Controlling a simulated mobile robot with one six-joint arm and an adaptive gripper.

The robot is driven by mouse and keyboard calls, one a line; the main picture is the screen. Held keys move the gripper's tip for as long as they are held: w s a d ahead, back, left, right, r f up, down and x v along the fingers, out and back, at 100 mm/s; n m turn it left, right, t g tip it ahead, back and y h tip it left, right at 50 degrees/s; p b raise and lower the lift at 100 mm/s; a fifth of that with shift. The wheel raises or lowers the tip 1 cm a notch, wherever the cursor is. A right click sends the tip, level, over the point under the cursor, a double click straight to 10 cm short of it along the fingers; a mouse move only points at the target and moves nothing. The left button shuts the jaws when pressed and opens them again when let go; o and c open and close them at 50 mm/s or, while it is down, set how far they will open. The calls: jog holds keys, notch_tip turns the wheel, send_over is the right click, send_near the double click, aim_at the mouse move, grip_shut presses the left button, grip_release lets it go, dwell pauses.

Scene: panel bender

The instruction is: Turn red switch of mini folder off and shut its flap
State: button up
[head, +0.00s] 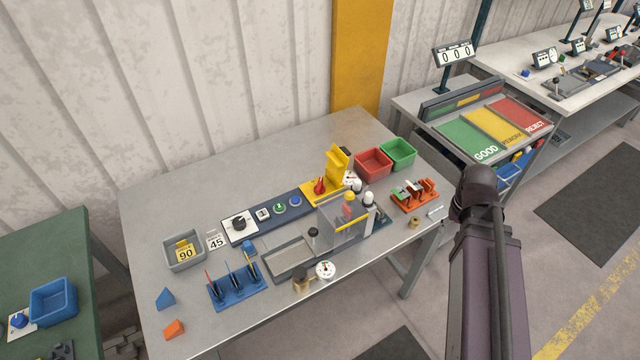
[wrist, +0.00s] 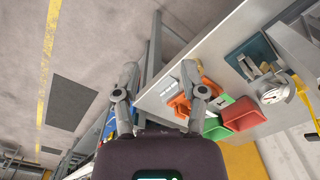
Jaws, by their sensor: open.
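The mini folder's dark control strip (head: 267,215) lies along the middle of the grey table, with a dial and buttons. At its right end is a yellow switch housing. The red switch (head: 320,186) sits on it, and the yellow flap (head: 337,161) stands raised behind the switch. I cannot tell the switch's setting from its knob. In the wrist view a yellow part (wrist: 304,92) at the right edge may be the flap. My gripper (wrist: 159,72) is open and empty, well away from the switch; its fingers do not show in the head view.
A clear guard (head: 342,226) stands in front of the switch. Red (head: 373,162) and green (head: 398,152) bins are to its right, and an orange rack (head: 414,196) is near the table's right edge. My arm is right of the table. The table's back left is clear.

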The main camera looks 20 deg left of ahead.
jog(key=shift+n, duration=0.6)
jog(key=w+a, duration=0.4)
jog(key=a, duration=0.6)
jog(key=w+a, duration=0.5)
jog(key=a, duration=0.6)
jog(key=w+a+r+p, duration=0.1)
jog(key=w+a, duration=0.4)
jog(key=a, duration=0.6)
jog(key=shift+w+r, duration=0.1)
jog(key=shift+w, duration=0.05)
send_over(319, 185)
jog(key=shift+r, duration=0.1)
notch_tip(319, 185, down, 14)
jog(key=b, duration=1.3)
jog(key=shift+w+r, duration=0.1)
jog(key=shift+r, duration=0.05)
